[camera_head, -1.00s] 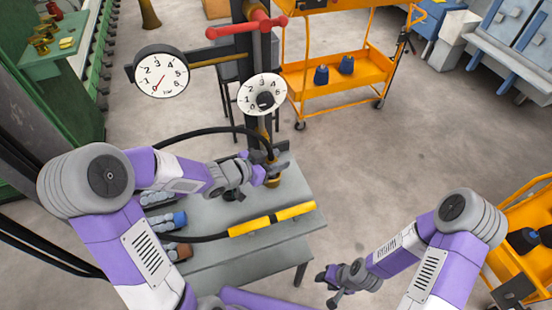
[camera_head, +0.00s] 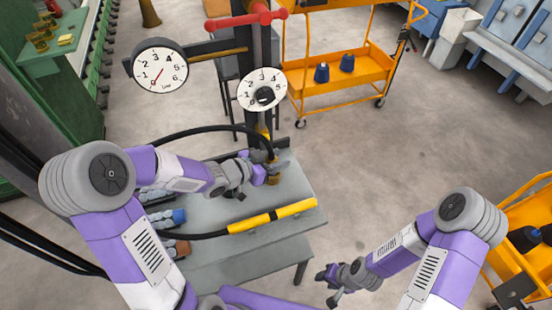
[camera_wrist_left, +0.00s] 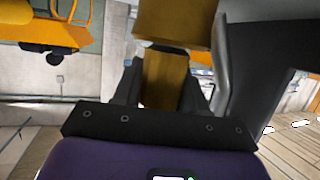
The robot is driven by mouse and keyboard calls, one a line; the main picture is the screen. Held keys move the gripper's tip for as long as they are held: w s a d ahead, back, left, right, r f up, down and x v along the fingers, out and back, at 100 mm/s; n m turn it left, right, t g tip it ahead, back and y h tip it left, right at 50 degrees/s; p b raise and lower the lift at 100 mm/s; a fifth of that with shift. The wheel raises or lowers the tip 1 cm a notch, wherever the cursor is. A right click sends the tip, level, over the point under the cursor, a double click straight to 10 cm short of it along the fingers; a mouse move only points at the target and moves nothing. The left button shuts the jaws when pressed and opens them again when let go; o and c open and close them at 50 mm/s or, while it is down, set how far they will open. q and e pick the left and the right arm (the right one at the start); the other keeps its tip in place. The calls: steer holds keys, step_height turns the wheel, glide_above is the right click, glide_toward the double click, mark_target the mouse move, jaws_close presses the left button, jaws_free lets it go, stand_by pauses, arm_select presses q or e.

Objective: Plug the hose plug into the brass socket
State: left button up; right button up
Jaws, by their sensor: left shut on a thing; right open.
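My left gripper (camera_head: 276,168) is shut on the hose plug, above the right part of the grey table. In the left wrist view a brass-coloured block (camera_wrist_left: 164,78) sits between the fingers, with a wider brass piece (camera_wrist_left: 175,22) in line beyond it. In the head view the black hose (camera_head: 205,130) arches from the left to the gripper. A brass piece, seemingly the socket (camera_head: 273,182), shows just below the fingers. The fingers partly cover both, so I cannot tell whether the plug is seated. My right gripper (camera_head: 331,284) is open and empty, right of the table.
The grey table (camera_head: 220,262) holds a yellow-and-black bar (camera_head: 272,216) and several dark-grey, blue and brown fittings under my left arm. A post behind carries a gauge (camera_head: 160,66), a dial (camera_head: 262,90) and a red handle (camera_head: 246,19). Orange carts stand behind and at right.

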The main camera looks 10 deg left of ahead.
arm_select(q)
steer(key=shift+f, duration=0.2)
steer(key=o, duration=1.2)
steer(key=shift+s+a, duration=0.1)
steer(key=p+v, duration=0.1)
steer(key=v, duration=0.5)
steer(key=shift+r+p, duration=0.2)
steer(key=shift+p, duration=0.2)
steer(key=shift+s+a+r, duration=0.1)
steer(key=shift+s+a, duration=0.3)
steer(key=shift+s, duration=0.1)
